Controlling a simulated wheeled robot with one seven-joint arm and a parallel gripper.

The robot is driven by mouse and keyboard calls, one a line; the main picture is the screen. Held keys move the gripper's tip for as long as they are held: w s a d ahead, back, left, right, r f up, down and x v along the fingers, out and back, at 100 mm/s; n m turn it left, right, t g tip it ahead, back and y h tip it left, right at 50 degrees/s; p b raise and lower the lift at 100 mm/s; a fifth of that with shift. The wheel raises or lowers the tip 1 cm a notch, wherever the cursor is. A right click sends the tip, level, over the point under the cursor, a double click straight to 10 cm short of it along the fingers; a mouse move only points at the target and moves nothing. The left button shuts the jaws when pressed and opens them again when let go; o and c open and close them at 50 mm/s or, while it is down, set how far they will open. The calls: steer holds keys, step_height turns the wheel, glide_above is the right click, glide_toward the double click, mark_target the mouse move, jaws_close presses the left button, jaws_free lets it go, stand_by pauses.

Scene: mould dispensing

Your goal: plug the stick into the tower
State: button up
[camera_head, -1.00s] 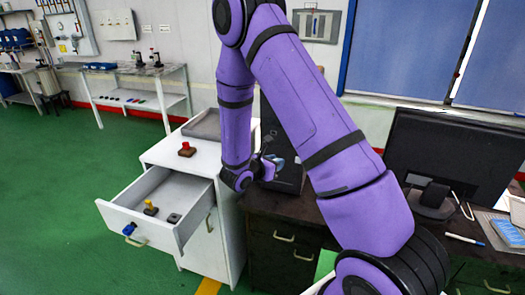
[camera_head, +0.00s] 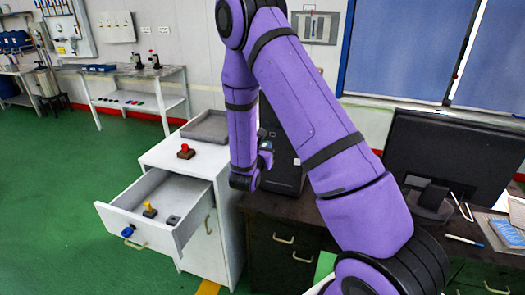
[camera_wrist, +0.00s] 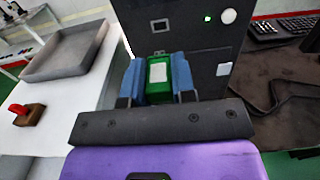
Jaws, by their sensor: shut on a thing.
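The black tower (camera_head: 287,165) stands upright on the dark desk behind my forearm, partly hidden by it. In the wrist view the tower's front face (camera_wrist: 190,42) fills the middle. My gripper (camera_wrist: 159,62) has blue fingers shut on a green stick (camera_wrist: 158,88) with a pale label. The stick points toward the tower, roughly in line below the rectangle in the picture. Whether its tip touches the tower is unclear. In the head view the stick cannot be made out.
A white cabinet (camera_head: 160,152) with an open drawer (camera_head: 128,217) stands left of the desk. A grey tray (camera_wrist: 68,52) and a red button on a brown base (camera_wrist: 27,112) rest on top. A monitor (camera_head: 455,155) stands at the right. A keyboard (camera_wrist: 285,27) lies right of the tower.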

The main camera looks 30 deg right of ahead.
steer(key=shift+x, duration=2.5)
steer(key=shift+x, duration=0.95)
stand_by(0.8)
steer(key=o, duration=1)
steer(key=shift+a, duration=0.1)
steer(key=shift+c, duration=0.2)
